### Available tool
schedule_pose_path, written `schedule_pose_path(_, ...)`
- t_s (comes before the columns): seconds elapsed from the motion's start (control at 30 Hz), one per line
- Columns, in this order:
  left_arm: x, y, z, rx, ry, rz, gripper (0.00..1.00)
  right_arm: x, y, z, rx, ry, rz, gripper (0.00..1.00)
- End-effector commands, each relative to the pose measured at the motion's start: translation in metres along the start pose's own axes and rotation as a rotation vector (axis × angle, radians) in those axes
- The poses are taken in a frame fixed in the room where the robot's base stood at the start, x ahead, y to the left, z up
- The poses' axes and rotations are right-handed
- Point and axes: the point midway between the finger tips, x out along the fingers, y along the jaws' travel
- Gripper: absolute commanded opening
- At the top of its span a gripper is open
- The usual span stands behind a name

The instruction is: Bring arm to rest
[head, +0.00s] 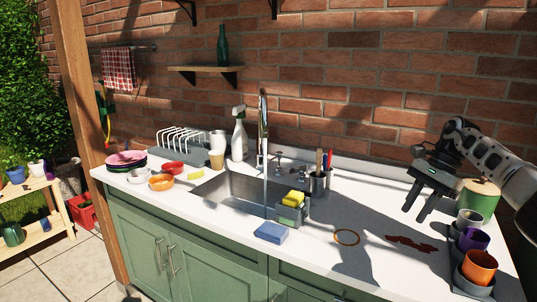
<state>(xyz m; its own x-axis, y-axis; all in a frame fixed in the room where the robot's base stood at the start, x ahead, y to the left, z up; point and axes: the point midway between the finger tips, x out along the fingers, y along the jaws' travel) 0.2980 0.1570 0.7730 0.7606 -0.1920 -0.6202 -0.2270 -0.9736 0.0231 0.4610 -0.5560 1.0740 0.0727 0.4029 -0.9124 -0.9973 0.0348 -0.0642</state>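My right gripper (414,213) is in the head view at the right, with its arm coming in from the right edge. It hangs above the right part of the white countertop (345,205), fingers pointing down and slightly left. Its two dark fingers are apart, with nothing visible between them. My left gripper is not in view.
Cups, including a purple cup (473,240) and an orange cup (479,267), stand at the right end. A dark red stain (411,244) and an orange ring (346,237) lie on the counter. The sink (235,190), tall faucet (263,130) and blue sponge (271,233) are further left.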

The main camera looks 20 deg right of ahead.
Motion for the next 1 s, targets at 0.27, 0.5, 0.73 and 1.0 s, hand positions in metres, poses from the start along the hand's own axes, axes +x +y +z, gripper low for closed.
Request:
schedule_pose_path(0.27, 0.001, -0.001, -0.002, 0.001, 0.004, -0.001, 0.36, 0.097, -0.050, 0.062, 0.048, -0.144, -0.069, 0.30)
schedule_pose_path(0.5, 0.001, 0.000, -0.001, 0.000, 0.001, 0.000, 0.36, 0.231, -0.067, 0.182, 0.320, -0.532, -0.106, 0.30)
schedule_pose_path(0.73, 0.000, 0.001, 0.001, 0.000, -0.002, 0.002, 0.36, 0.322, -0.030, 0.301, 1.051, -1.103, 0.048, 0.30)
schedule_pose_path(1.0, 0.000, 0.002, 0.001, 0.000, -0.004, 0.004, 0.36, 0.374, 0.045, 0.303, 2.352, -1.586, 0.458, 0.30)
